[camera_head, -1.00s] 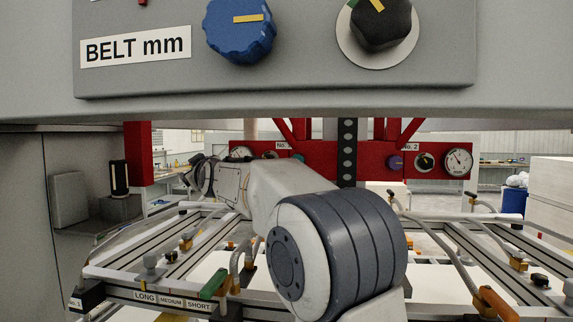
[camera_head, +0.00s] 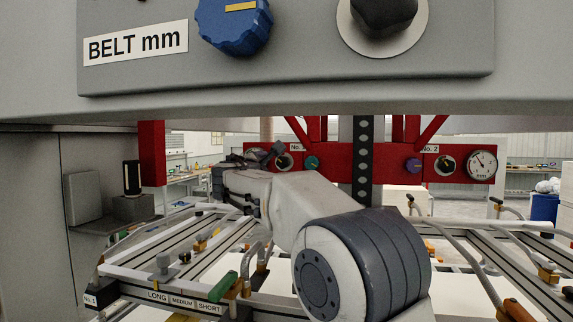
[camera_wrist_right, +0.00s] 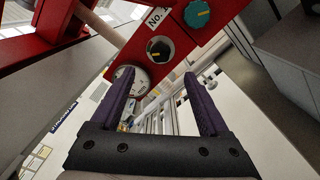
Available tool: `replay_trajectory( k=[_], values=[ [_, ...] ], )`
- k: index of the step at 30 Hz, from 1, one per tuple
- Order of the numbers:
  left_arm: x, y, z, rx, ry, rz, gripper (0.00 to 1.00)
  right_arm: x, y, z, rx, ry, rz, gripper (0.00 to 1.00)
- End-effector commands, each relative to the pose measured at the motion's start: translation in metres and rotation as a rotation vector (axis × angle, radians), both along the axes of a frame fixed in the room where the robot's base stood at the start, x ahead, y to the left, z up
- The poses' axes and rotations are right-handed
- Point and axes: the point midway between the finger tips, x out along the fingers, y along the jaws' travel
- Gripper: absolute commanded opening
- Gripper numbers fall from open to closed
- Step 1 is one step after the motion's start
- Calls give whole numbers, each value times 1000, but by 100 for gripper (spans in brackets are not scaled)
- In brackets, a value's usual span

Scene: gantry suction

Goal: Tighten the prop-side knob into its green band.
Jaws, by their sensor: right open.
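My right gripper (camera_head: 262,155) is small and dark at the red beam's No. 1 station in the head view; its jaws are unclear there. In the right wrist view, its purple fingers (camera_wrist_right: 166,98) are open and empty. Ahead of them is a black knob (camera_wrist_right: 160,48) with a yellow pointer; a teal knob (camera_wrist_right: 197,13) is beyond it. The black knob (camera_head: 284,162) and teal knob (camera_head: 312,163) also show in the head view. I cannot tell which knob is the prop-side one, and no green band is legible. My left gripper is not in view.
A gauge (camera_wrist_right: 131,80) shows partly behind the left finger. The red beam (camera_head: 345,160) also carries a purple knob (camera_head: 414,165) and another gauge (camera_head: 482,165) at No. 2. The grey BELT mm panel (camera_head: 150,75) hangs in front; rails (camera_head: 150,275) lie below.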

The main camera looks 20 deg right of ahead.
Motion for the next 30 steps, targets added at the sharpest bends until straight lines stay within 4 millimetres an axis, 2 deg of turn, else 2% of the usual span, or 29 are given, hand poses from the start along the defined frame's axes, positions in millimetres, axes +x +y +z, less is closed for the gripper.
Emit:
replay_trajectory(
  k=[9, 15, 21, 28, 29, 30],
  values=[
    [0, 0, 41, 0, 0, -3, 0, 48, -34, 5, 0, 4, -2, 79],
    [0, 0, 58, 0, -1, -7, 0, 72, -49, 3, 2, 4, -1, 79],
    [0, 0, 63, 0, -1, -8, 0, 80, -55, 0, 2, 3, 1, 79],
    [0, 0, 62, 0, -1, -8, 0, 81, -55, -1, 3, 2, 1, 79],
    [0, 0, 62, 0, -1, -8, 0, 81, -55, -1, 3, 2, 1, 75],
    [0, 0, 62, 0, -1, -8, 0, 81, -55, -1, 3, 2, 1, 60]
  ],
)
